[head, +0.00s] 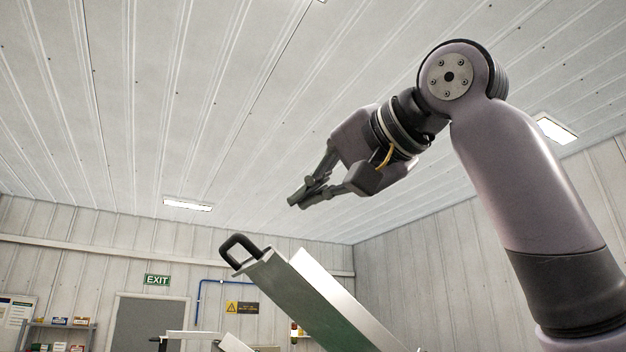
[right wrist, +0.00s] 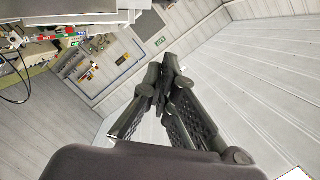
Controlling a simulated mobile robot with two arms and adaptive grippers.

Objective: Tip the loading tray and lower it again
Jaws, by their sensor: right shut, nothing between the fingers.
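The loading tray (head: 312,305) is a long metal channel at the bottom middle of the head view. It stands steeply tilted, with its upper end to the left. A black loop handle (head: 228,251) is on that raised end. My right gripper (head: 300,199) is above and to the right of the handle, apart from it. Its fingers are shut with nothing between them, and they also show together in the right wrist view (right wrist: 163,82). The lower end of the tray is cut off by the frame. My left gripper is not in view.
A shelf with small boxes (head: 58,334) stands far off at the lower left, near a grey door (head: 150,325) under an exit sign (head: 157,280). More metal machine parts (head: 233,343) show at the bottom edge. The air around my right gripper is clear.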

